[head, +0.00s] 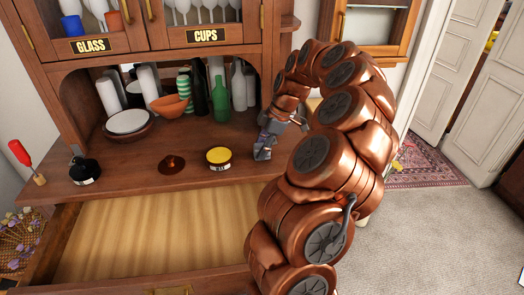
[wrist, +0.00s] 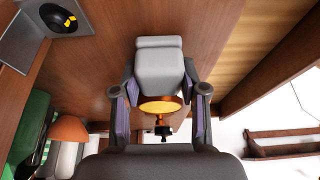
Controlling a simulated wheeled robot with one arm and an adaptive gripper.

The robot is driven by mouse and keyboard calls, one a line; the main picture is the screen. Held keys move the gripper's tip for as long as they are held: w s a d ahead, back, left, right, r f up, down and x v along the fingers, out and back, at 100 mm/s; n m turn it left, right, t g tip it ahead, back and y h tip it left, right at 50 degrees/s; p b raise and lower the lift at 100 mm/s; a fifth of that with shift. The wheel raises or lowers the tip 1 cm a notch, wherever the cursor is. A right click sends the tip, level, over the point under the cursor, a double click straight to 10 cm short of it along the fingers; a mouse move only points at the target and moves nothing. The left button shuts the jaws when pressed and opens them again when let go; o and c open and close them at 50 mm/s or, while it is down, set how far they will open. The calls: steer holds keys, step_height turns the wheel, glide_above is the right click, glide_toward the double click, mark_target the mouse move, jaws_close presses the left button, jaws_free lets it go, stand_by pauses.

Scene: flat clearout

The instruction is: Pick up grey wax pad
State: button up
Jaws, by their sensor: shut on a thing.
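My gripper (head: 265,147) is above the counter's right part in the head view, partly hidden by my arm. In the wrist view its two fingers (wrist: 160,75) are closed on a pale grey block, which I take for the grey wax pad (wrist: 159,67). An orange disc (wrist: 160,105) with a dark stem shows just below the block, between the fingers. I cannot tell whether it belongs to the pad. The pad cannot be made out clearly in the head view.
The counter (head: 130,178) holds a yellow tin (head: 219,157), a copper-coloured piece (head: 172,165) and a black pot (head: 85,171). A green bottle (head: 220,100) and an orange bowl (head: 170,106) stand behind. An open drawer (head: 150,235) juts out in front. Floor is free at right.

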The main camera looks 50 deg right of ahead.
steer(key=shift+r+b, duration=0.45)
steer(key=shift+r, duration=0.8)
steer(key=shift+s+a+r, duration=0.1)
steer(key=shift+s+r, duration=0.05)
steer(key=s+a+r+b, duration=0.1)
steer(key=s+a+b, duration=0.3)
steer(key=s+a, duration=0.7)
steer(key=shift+a+r, duration=0.15)
steer(key=shift+r, duration=0.05)
steer(key=o, duration=0.5)
steer(key=c, duration=0.4)
